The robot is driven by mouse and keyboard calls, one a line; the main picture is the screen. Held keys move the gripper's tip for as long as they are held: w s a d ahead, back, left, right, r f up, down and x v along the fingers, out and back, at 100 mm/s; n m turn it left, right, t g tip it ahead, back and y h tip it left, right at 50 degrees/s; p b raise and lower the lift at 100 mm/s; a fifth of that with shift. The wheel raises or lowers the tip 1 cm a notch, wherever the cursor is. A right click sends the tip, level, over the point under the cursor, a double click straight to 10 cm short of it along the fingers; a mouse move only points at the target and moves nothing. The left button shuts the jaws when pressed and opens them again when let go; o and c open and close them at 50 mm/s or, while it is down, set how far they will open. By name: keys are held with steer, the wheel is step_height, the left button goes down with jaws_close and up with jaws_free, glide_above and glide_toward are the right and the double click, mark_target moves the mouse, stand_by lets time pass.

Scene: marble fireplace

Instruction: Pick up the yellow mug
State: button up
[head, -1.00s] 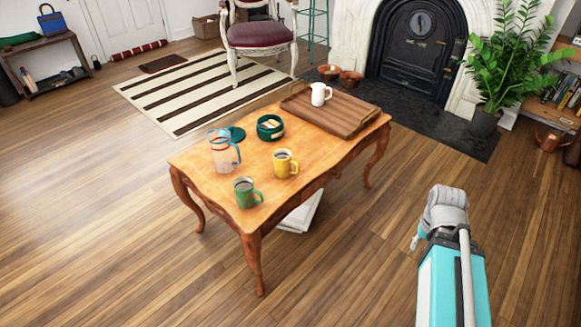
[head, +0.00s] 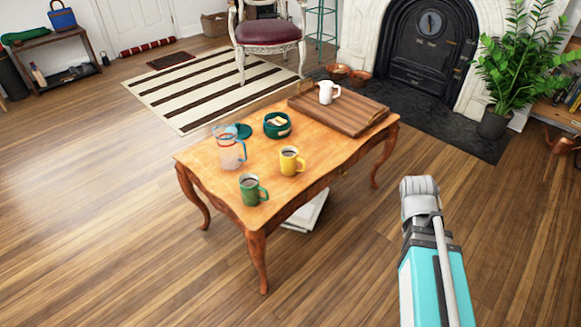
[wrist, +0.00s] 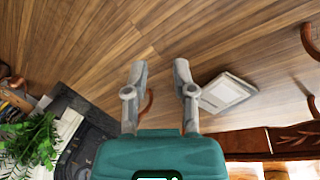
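The yellow mug (head: 291,161) stands upright on the wooden coffee table (head: 325,165), with dark contents and its handle to the right. It is near the table's front edge, right of a green mug (head: 250,190). My arm is at the lower right in the head view, apart from the table; the fingers are hard to make out there. In the wrist view my gripper (wrist: 160,75) is open and empty, its two fingers apart over the wood floor. The yellow mug cannot be made out in the wrist view.
A clear pitcher (head: 229,148), a green pot (head: 277,125) and a wooden tray (head: 345,119) with a white jug (head: 328,92) share the table. White papers (head: 307,212) lie below it; they also show in the wrist view (wrist: 224,92). The floor right of the table is clear.

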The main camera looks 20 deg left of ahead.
steer(key=w+a+n+t+h+b, duration=0.2)
steer(key=w+a+n+t, duration=0.15)
steer(key=a+n, duration=0.55)
steer(key=n+t+y+b, duration=0.25)
steer(key=n+t, duration=0.65)
steer(key=n, duration=1)
glide_toward(303, 167)
steer(key=s+a+r, duration=0.1)
steer(key=s+r, duration=0.1)
steer(key=s, duration=0.1)
steer(key=shift+w+g+h, duration=0.2)
steer(key=shift+g+h, duration=0.05)
steer(key=shift+h, duration=0.2)
steer(key=shift+w+f, duration=0.1)
steer(key=shift+f, duration=0.05)
steer(key=shift+b+x, duration=1.7)
steer(key=shift+x, duration=2.5)
steer(key=shift+b+x, duration=1.05)
steer(key=shift+x, duration=1.6)
steer(key=shift+f, duration=0.1)
